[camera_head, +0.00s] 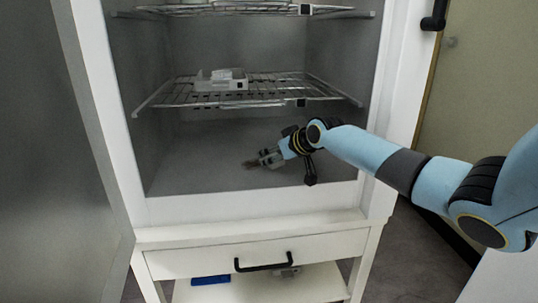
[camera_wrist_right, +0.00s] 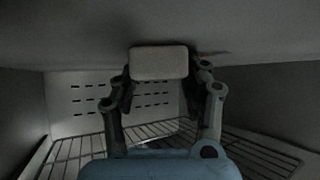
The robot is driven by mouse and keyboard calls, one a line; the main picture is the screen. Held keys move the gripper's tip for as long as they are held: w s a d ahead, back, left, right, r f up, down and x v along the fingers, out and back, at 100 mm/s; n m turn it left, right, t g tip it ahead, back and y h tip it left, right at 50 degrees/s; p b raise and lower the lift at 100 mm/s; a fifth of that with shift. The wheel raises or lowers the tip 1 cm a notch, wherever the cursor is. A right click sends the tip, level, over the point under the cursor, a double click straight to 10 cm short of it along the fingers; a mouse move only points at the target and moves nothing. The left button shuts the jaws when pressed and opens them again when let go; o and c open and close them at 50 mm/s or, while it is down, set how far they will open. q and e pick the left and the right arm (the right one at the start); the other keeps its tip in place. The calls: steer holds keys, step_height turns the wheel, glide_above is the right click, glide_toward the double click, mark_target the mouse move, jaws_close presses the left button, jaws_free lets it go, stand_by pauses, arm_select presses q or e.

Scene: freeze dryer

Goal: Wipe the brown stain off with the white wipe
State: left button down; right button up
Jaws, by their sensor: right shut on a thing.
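My right gripper (camera_head: 268,158) reaches into the open chamber, low over its grey floor and under the lower wire shelf. In the right wrist view my right gripper (camera_wrist_right: 160,80) is shut on the white wipe (camera_wrist_right: 159,63), a pale rounded block between its fingers. The wipe is hard to make out in the head view. The brown stain (camera_head: 249,163) is a small dull smudge on the chamber floor, just left of the fingertips. A dark smudge also shows beside the wipe in the wrist view (camera_wrist_right: 208,53). I cannot tell whether the wipe touches the floor. My left gripper is out of view.
The lower wire shelf (camera_head: 270,92) sits above my gripper and carries a small white box (camera_head: 221,80). An upper shelf (camera_head: 240,10) is higher. The open door (camera_head: 60,150) stands at left. Below is a white stand with a drawer (camera_head: 220,262). The chamber floor is otherwise clear.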

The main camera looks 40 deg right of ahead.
steer(key=shift+s, duration=0.1)
steer(key=shift+a+f, duration=0.1)
steer(key=shift+w+a+p, duration=0.3)
steer(key=shift+w+a, duration=0.3)
steer(key=shift+a, duration=0.3)
steer(key=shift+w+a+p, duration=0.3)
steer(key=shift+w+a, duration=0.3)
steer(key=shift+a, duration=0.25)
steer(key=shift+w+a, duration=0.5)
steer(key=shift+a, duration=0.3)
steer(key=shift+w+a, duration=0.45)
steer(key=shift+a, duration=0.3)
steer(key=shift+w+d, duration=0.2)
steer(key=shift+s+d+p, duration=0.2)
steer(key=shift+s+d, duration=0.35)
steer(key=shift+d, duration=0.3)
steer(key=shift+s+d+p, duration=0.15)
steer(key=shift+s+d, duration=0.4)
steer(key=shift+d, duration=0.3)
steer(key=shift+s+d, duration=0.55)
steer(key=shift+d, duration=0.3)
steer(key=shift+s+d, duration=0.5)
steer(key=shift+d, duration=0.35)
